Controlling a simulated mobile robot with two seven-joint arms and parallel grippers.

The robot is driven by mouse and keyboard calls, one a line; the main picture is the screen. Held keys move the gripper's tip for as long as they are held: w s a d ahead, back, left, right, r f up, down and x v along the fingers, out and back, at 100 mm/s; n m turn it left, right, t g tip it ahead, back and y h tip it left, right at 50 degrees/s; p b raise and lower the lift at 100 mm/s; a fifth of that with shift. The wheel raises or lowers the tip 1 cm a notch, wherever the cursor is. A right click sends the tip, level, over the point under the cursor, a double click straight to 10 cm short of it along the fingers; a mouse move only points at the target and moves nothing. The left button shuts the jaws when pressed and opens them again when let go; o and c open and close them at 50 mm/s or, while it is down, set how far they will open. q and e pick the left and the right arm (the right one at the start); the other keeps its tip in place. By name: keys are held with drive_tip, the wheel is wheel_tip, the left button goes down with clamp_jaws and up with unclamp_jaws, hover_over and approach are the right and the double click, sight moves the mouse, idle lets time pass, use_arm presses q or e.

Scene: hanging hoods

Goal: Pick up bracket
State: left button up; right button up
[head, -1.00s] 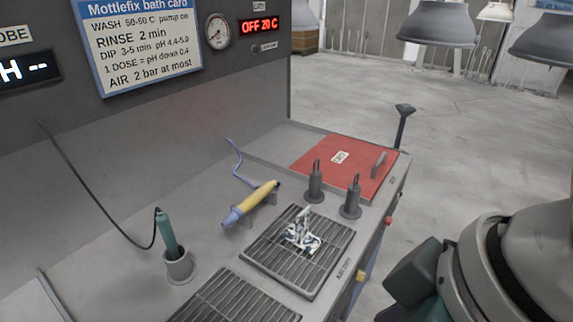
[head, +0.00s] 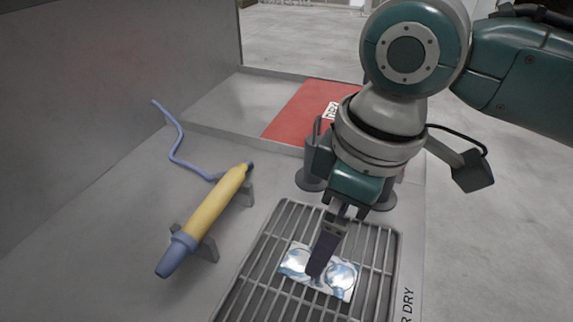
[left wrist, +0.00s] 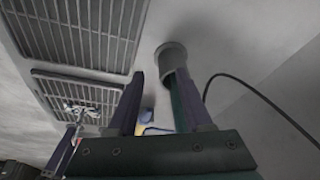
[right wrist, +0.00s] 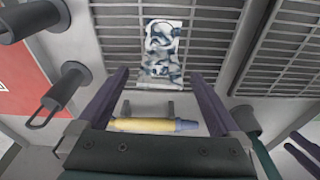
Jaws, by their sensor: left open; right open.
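A yellow tool with blue ends (head: 210,212) rests on two small supports left of the rack, its cord trailing behind. Grey posts (right wrist: 62,90) stand beside the rack near the red lid (head: 297,110). A second rack (left wrist: 90,30) lies beside the first.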

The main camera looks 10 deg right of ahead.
hover_over(338, 280)
drive_tip(key=w+a, duration=0.2)
drive_tip(key=f, duration=0.5)
drive_tip(key=shift+w+a+b, duration=0.15)
drive_tip(key=shift+a+b, duration=0.05)
drive_tip(key=shift+b, duration=0.2)
drive_tip(key=shift+r, duration=0.1)
clamp_jaws()
